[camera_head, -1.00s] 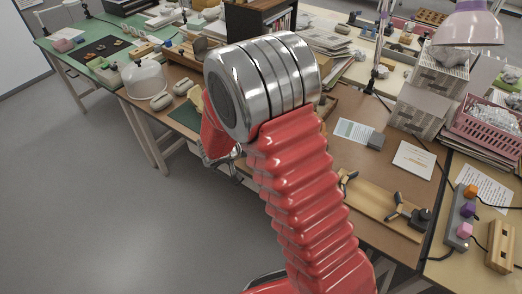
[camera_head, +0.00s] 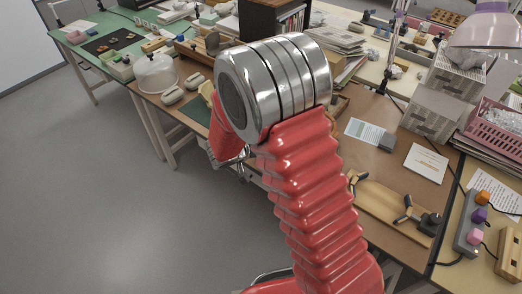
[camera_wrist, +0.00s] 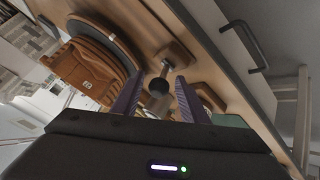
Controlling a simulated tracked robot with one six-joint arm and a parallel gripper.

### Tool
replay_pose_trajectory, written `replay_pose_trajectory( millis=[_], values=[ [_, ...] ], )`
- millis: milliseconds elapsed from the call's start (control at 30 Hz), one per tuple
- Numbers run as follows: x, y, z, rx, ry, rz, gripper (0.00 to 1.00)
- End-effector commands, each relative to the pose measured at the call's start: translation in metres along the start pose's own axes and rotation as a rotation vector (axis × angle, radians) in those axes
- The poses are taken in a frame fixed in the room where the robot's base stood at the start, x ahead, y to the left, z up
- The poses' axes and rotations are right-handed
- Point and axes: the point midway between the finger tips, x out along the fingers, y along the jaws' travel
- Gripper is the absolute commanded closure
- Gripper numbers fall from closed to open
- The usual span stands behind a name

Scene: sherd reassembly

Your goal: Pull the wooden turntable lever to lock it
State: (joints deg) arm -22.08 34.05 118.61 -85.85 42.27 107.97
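In the wrist view my gripper (camera_wrist: 160,77) is open, with its two purple fingers apart. A dark ball knob (camera_wrist: 159,86) on a short metal rod shows between the fingers; I cannot tell whether either finger touches it. The rod runs up to a wooden block (camera_wrist: 178,53) on the bench, and this looks like the lever. To its left is the round turntable with a dark rim (camera_wrist: 127,53), bearing a reddish-brown pot (camera_wrist: 85,68).
The bench edge with a dark drawer handle (camera_wrist: 250,45) lies right of the lever in the wrist view. In the head view a wooden board with clamps (camera_head: 384,208) and a control box with coloured knobs (camera_head: 470,236) lie to the right. The floor (camera_head: 120,210) at left is clear.

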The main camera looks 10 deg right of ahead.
Motion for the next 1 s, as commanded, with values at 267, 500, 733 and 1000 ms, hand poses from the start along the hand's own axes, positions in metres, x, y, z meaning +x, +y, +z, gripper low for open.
replay_pose_trajectory(
  millis=[267,500,733,1000],
  values=[
    [-0.001,0.000,-0.001,0.001,0.002,0.000,0.59],
    [-0.017,-0.001,-0.002,0.001,0.004,-0.002,0.59],
    [-0.052,-0.002,-0.002,0.001,0.005,-0.004,0.59],
    [-0.099,-0.002,-0.002,0.001,0.006,-0.003,0.59]
  ],
)
